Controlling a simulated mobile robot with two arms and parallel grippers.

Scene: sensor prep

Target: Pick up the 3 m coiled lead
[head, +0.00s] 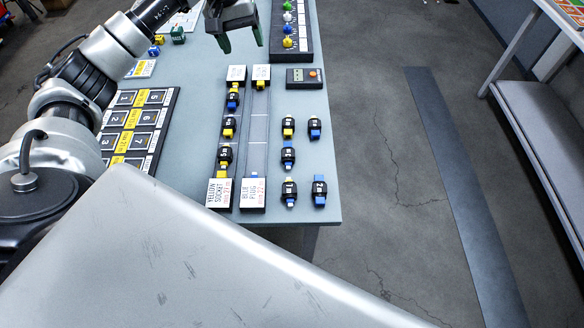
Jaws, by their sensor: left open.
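Several small leads with black bodies and blue or yellow ends lie on the grey table. Loose ones include an upper-left lead (288,127), an upper-right lead (314,128), a middle lead (288,155), a lower-left lead (290,190) and a lower-right lead (320,190). Others sit in the left channel of a two-channel rack, such as this one (228,127). Their length marks are too small to read, so I cannot tell which is the 3 m lead. My left gripper (241,42) is open and empty above the table, beyond the rack. My right gripper is out of view.
The rack's front labels (219,193) read yellow socket and blue plug; its right channel (256,130) looks empty. A numbered black board (138,125) lies left, a small grey device (304,78) right. A strip with coloured knobs (290,25) is at the back. The table's right edge drops to the floor.

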